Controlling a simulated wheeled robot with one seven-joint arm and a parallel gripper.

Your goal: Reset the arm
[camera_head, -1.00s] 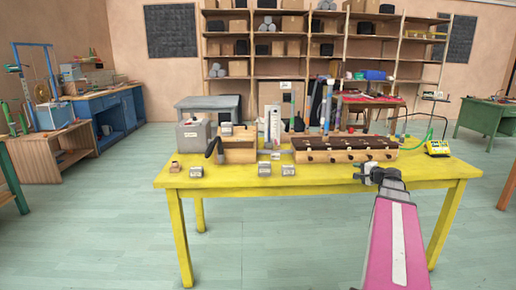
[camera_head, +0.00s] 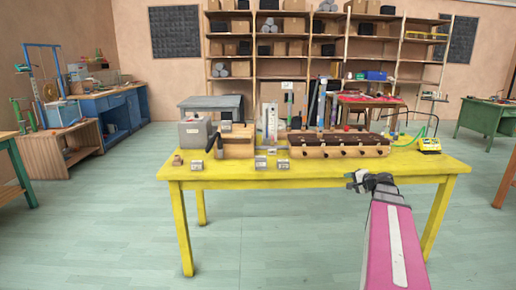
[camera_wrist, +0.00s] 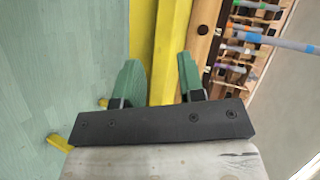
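My gripper (camera_head: 352,181) is at the end of my pink arm, in front of the right half of the yellow table (camera_head: 300,183), near its front edge. In the wrist view my gripper (camera_wrist: 160,80) shows two green fingers set well apart. Nothing is between them but a view of the yellow table edge and the floor. The gripper is open and empty, and does not appear to touch anything.
On the table stand a long wooden rack (camera_head: 340,148) with tubes, a wooden block (camera_head: 238,143), a grey box (camera_head: 194,132), several small labelled blocks and a yellow device (camera_head: 429,145). The floor (camera_head: 290,235) in front is clear.

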